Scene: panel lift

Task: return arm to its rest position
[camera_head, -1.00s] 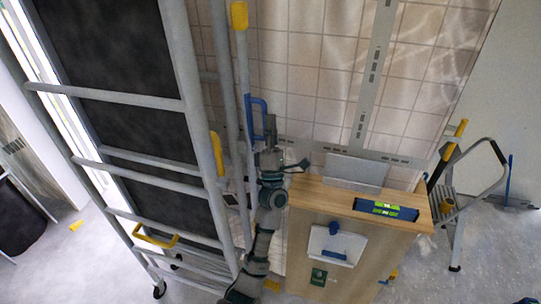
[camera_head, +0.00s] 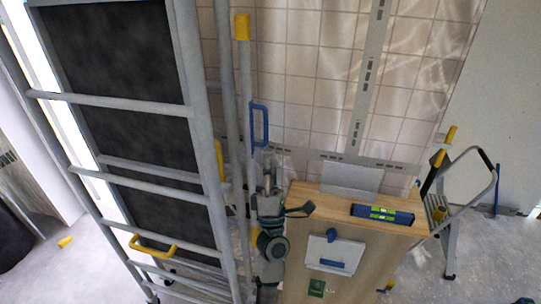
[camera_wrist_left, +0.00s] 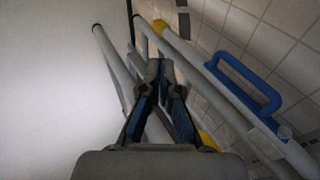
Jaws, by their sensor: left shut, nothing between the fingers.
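My left arm rises from the bottom of the head view. Its gripper (camera_head: 268,163) is shut and empty, a little below a blue handle (camera_head: 259,125) on a grey upright pole. In the left wrist view the gripper fingers (camera_wrist_left: 160,72) meet at their tips with nothing between them. The blue handle (camera_wrist_left: 243,82) is to the right there, apart from the fingers. My right gripper is not in view.
A grey metal frame (camera_head: 190,65) with rungs and a yellow handle (camera_head: 153,245) stands close on the left. On the right, a wooden cabinet (camera_head: 335,207) bears a blue level (camera_head: 382,215). A small stepladder (camera_head: 450,235) stands beyond it. A tiled wall (camera_head: 310,75) is behind.

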